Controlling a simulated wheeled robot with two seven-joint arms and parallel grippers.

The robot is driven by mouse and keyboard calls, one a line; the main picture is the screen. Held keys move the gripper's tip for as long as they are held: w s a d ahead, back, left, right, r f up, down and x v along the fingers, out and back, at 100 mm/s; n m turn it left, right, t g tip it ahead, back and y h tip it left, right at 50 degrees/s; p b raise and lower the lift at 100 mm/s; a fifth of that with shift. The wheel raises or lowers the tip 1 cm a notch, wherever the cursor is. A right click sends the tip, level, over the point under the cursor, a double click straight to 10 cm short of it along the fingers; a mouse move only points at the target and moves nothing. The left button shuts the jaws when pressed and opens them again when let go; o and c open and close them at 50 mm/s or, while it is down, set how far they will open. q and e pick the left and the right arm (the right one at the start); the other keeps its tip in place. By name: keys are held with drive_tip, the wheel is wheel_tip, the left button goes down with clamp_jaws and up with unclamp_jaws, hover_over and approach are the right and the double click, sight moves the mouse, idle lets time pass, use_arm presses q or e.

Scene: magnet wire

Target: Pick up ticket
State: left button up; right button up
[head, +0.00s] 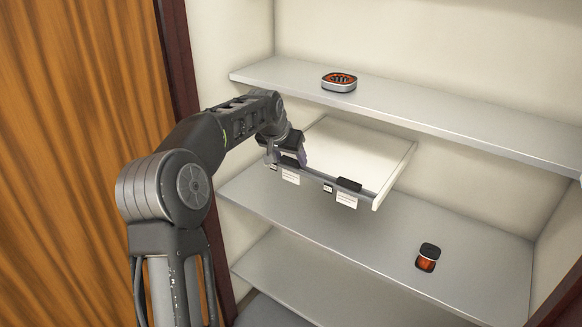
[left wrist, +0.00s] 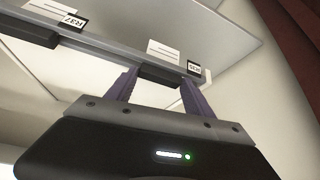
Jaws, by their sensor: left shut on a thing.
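Two white tickets show on the front edge of a pale shelf board, the left ticket (head: 291,176) and the right ticket (head: 346,201). A black clip (head: 349,184) sits above the right ticket. My left gripper (head: 291,160) is at the left black clip, above the left ticket. In the left wrist view, the purple fingers of my left gripper (left wrist: 160,88) stand on either side of that black clip (left wrist: 160,75) and are shut on it. The nearby ticket (left wrist: 178,49) is beside the clip, with a small code tag (left wrist: 194,68). My right gripper is not in view.
A round orange-and-grey item (head: 339,82) sits on the upper shelf (head: 430,115). A wooden panel (head: 80,120) is on the left. Much of the lower shelf is clear.

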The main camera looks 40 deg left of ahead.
use_arm(q)
drive_tip(key=shift+r, duration=0.1)
drive_tip(key=shift+c, duration=0.4)
drive_tip(key=shift+r, duration=0.3)
wheel_tip(320, 180, up, 9)
drive_tip(key=shift+r, duration=0.1)
drive_tip(key=shift+p, duration=0.3)
